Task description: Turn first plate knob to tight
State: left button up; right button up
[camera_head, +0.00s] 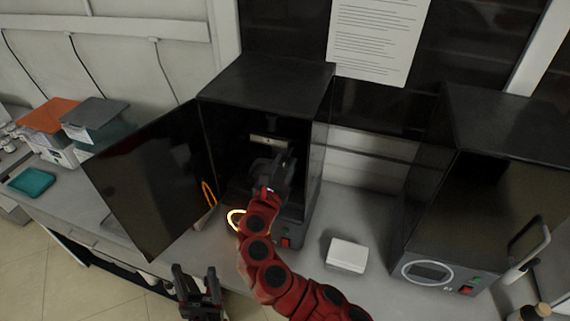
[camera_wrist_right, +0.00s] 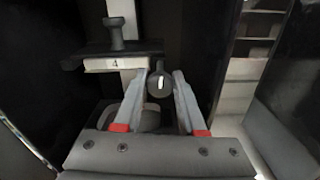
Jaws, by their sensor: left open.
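A dark round knob (camera_wrist_right: 159,83) with a white mark standing nearly upright on its face is inside the open black cabinet (camera_head: 265,78). In the right wrist view the two fingers of my right gripper (camera_wrist_right: 161,80) lie on either side of the knob, very close to it. I cannot tell whether they touch it. In the head view my right gripper (camera_head: 268,170) reaches into the cabinet and hides the knob. My left gripper (camera_head: 196,283) is open and empty, low in the head view in front of the counter.
The cabinet door (camera_head: 147,180) stands open to the left. A label with 4 (camera_wrist_right: 114,65) is on a dark bracket left of the knob, with a dark peg (camera_wrist_right: 115,33) above. A white box (camera_head: 346,255) and a second black cabinet (camera_head: 480,215) stand to the right.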

grip_shut()
jog(key=shift+f+m+b, duration=0.15)
jog(key=shift+m+b, duration=0.45)
jog(key=shift+b, duration=0.4)
jog(key=m+b, duration=1.2)
jog(key=b, duration=0.2)
jog(key=shift+f, duration=0.15)
jog(key=m+b, duration=1.2)
jog(key=shift+b, duration=0.3)
jog(key=m+b, duration=0.4)
jog(key=shift+m, duration=0.4)
jog(key=shift+r+m+b, duration=0.2)
jog(key=shift+m+b, duration=1.35)
jog(key=shift+m, duration=0.65)
